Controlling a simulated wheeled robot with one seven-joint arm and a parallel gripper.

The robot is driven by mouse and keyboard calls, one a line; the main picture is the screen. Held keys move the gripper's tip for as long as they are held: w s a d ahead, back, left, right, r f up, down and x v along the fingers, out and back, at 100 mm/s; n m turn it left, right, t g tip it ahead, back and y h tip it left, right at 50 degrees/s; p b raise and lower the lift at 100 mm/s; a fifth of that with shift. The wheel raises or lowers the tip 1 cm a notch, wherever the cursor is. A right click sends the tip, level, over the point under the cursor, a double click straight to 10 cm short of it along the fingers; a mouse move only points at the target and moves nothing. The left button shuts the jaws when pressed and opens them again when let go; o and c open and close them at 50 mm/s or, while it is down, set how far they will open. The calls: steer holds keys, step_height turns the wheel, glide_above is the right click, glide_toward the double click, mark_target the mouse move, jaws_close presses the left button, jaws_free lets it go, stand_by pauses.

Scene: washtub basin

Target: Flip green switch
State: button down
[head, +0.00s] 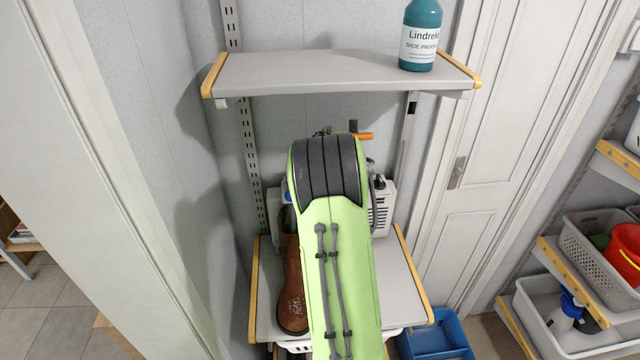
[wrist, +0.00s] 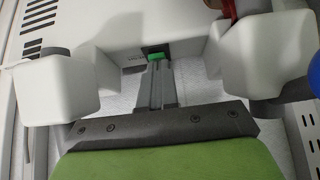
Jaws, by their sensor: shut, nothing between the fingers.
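The green switch (wrist: 157,57) shows in the wrist view, set in the face of a white appliance (wrist: 105,50). My gripper (wrist: 156,68) is shut and empty, with its fingertips at the lower edge of the switch; I cannot tell whether they touch it. In the head view the white appliance (head: 381,207) stands on the lower shelf, mostly hidden behind my green arm. My gripper and the switch are hidden there.
A brown shoe (head: 292,285) lies left of my arm on the lower shelf (head: 400,290). The upper shelf (head: 310,75) holds a teal bottle (head: 420,38). A blue bin (head: 437,338) sits below right. A white door (head: 500,170) stands to the right.

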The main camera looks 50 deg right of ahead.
steer(key=f+b, duration=0.1)
steer(key=b, duration=0.2)
steer(key=shift+s+a+f+t, duration=0.1)
steer(key=shift+f+t, duration=0.2)
steer(key=shift+f, duration=0.1)
steer(key=shift+r+h+p, duration=0.3)
steer(key=shift+r+p, duration=0.2)
steer(key=shift+r, duration=0.75)
steer(key=shift+s, duration=0.1)
